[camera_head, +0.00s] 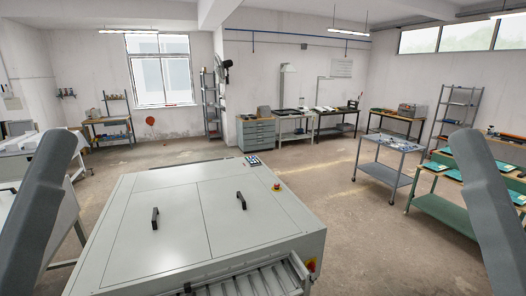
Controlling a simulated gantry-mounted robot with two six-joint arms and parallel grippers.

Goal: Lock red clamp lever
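A large light-grey plate processor (200,245) stands right in front of me. Its top has two lid panels, each with a black handle, one on the left panel (155,217) and one on the right panel (241,200). A slatted metal feed tray (250,282) sticks out at its near side and is cut off by the bottom edge. I cannot make out a red clamp lever. Grey links of my arms rise at the left and right edges; both grippers are out of view.
A small red button on a yellow base (276,187) and a keypad (254,161) sit at the processor's far right corner. A grey metal cart (388,160) and a green bench (440,212) stand to the right. Open floor (350,225) lies between.

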